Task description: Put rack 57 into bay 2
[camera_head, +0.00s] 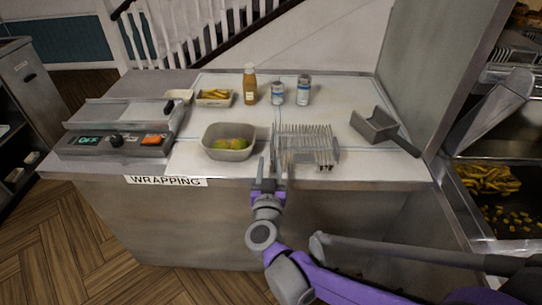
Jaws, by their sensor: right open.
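A wire rack (308,146) with many thin upright wires stands on the counter near its front edge. I cannot read a number on it, so I cannot confirm that it is rack 57. My right gripper (271,162) is open at the rack's left end. Its fingers point away from me over the counter's front edge; whether they touch the rack is unclear. No bay marked 2 can be made out. My left gripper is not in view.
The counter's front bears a WRAPPING label (166,181). A bowl with green items (229,142) stands just left of my gripper. A sauce bottle (250,85), two cans and a metal scoop (374,126) stand behind and right. A wrapping machine (115,141) is left; fryers are right.

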